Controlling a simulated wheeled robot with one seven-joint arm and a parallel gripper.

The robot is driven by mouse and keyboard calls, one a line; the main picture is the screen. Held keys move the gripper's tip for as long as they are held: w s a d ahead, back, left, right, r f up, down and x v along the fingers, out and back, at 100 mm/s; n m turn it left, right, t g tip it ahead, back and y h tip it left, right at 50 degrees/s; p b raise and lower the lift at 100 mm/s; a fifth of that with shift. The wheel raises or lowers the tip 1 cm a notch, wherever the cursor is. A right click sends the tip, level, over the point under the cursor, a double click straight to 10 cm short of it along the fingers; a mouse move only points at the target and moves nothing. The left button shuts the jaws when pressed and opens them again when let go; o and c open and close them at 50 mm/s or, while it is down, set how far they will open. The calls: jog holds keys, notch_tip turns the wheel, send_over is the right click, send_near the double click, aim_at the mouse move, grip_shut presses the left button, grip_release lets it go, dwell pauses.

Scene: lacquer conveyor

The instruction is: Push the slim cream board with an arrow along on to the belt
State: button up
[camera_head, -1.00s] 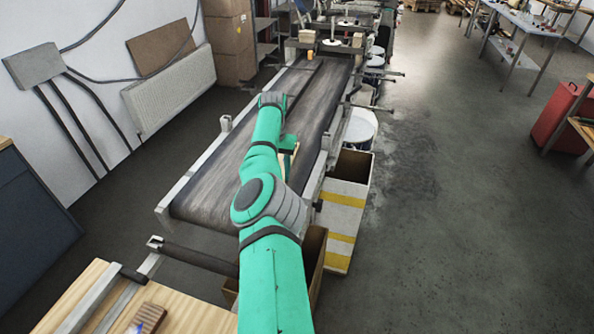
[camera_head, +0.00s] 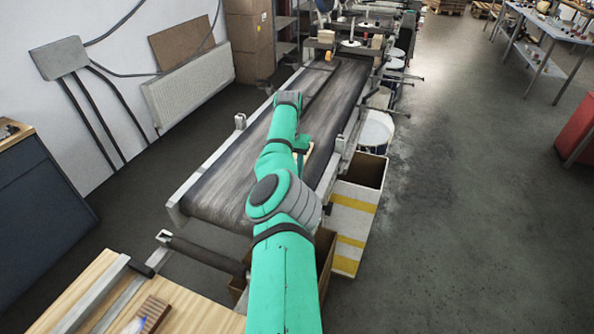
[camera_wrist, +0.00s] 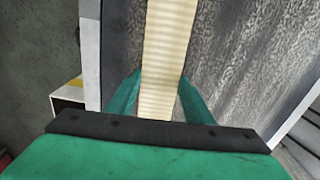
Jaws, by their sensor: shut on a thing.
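The slim cream board (camera_wrist: 168,45) runs up the middle of the wrist view, over the dark belt (camera_wrist: 235,75). My gripper (camera_wrist: 155,92) has a green finger on each side of the board and is shut on its near part. No arrow shows on the visible part of the board. In the head view my arm hides most of the board; a small cream piece (camera_head: 309,150) shows beside the wrist. The belt (camera_head: 240,165) lies under and beyond my arm there. I cannot tell whether the board touches the belt.
A white box with yellow stripes (camera_head: 350,222) stands open at the belt's right side. A wooden table (camera_head: 185,308) with a brown block (camera_head: 150,313) is at the near left. Metal rails edge the belt.

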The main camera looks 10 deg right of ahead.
jog(key=o, duration=1.4)
notch_tip(320, 180, up, 11)
jog(key=shift+f, duration=0.1)
